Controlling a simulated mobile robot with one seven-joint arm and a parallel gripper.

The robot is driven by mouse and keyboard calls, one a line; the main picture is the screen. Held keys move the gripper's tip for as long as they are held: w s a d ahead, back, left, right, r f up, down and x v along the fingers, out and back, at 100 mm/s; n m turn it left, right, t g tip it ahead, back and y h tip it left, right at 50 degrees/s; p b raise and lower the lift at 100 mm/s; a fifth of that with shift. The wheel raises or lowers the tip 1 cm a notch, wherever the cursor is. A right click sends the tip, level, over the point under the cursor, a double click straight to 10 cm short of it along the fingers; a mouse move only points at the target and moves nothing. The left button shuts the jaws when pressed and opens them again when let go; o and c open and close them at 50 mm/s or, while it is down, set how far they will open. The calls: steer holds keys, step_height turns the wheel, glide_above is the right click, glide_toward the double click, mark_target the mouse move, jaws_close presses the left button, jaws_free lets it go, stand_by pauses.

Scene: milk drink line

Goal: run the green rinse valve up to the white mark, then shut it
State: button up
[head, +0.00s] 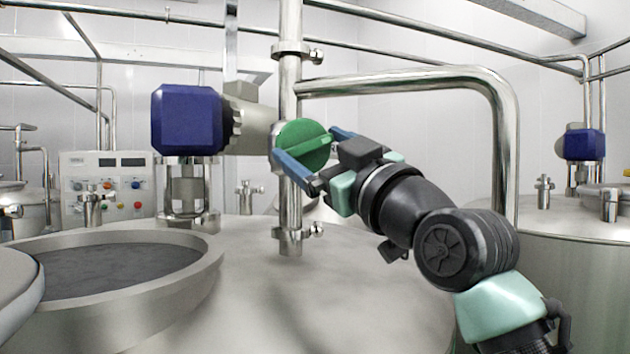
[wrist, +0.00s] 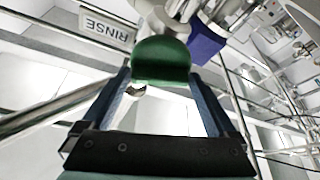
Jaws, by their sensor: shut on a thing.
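The green rinse valve knob (head: 302,142) is a round disc with a raised bar across its face, mounted on the vertical steel pipe (head: 290,205) in the middle of the head view. My gripper (head: 307,146) is shut on it, one blue finger on each side. In the wrist view the green knob (wrist: 161,62) sits between my fingertips (wrist: 160,72). I cannot make out a white mark in either view.
A blue motor (head: 186,119) stands left of the valve. An open tank hatch (head: 205,262) with dark grey contents is at lower left. A control panel (head: 106,185) with coloured buttons is behind it. A bent steel pipe (head: 503,120) passes behind my arm.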

steer(key=n+g+y+b, duration=0.1)
steer(key=n, duration=0.2)
steer(key=shift+n+g, duration=0.3)
steer(key=shift+n, duration=0.1)
steer(key=shift+w+n+g+y+p, duration=0.1)
steer(key=shift+n+g+y+p, duration=0.45)
steer(key=shift+n, duration=1.65)
steer(key=shift+d+g, duration=0.1)
steer(key=shift+g, duration=0.25)
steer(key=o, duration=1)
steer(key=shift+b, duration=0.3)
